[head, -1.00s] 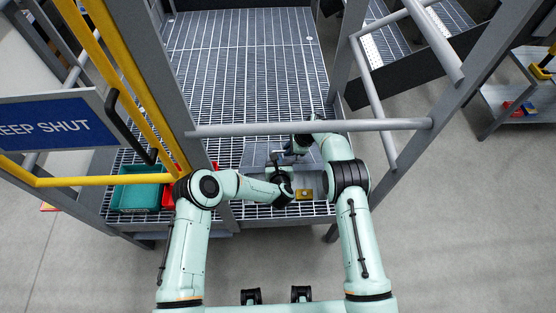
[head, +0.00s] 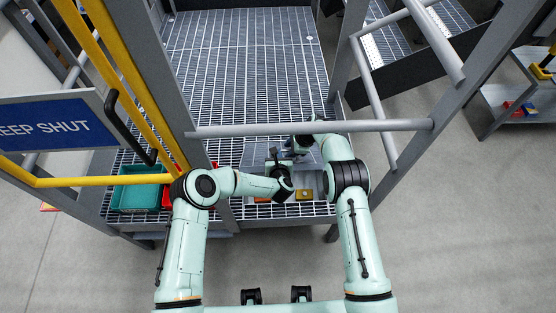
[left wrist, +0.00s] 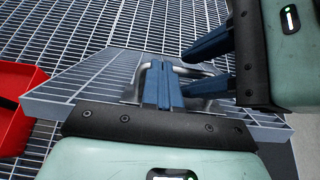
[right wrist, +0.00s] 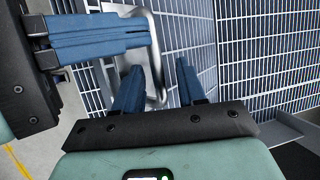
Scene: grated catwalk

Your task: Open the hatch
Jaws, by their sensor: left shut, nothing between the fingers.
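The hatch is a grated grey panel in the catwalk floor, seen in the left wrist view (left wrist: 75,82) and partly in the head view (head: 257,152). Its near edge stands raised and the panel is tilted. A metal loop handle (right wrist: 157,50) stands on it. My right gripper (right wrist: 157,78) is open, with its fingers on either side of the handle bar; whether they touch it I cannot tell. My left gripper (left wrist: 167,62) is shut and empty beside the handle, close to the right fingers. In the head view my arms hide much of the hatch.
A yellow block (head: 303,193) shows in the recess at the hatch's near edge. A teal bin (head: 135,190) and a red bin stand left. A horizontal rail (head: 330,127) crosses above my grippers. A yellow gate carries a blue sign (head: 50,125). The grating beyond is clear.

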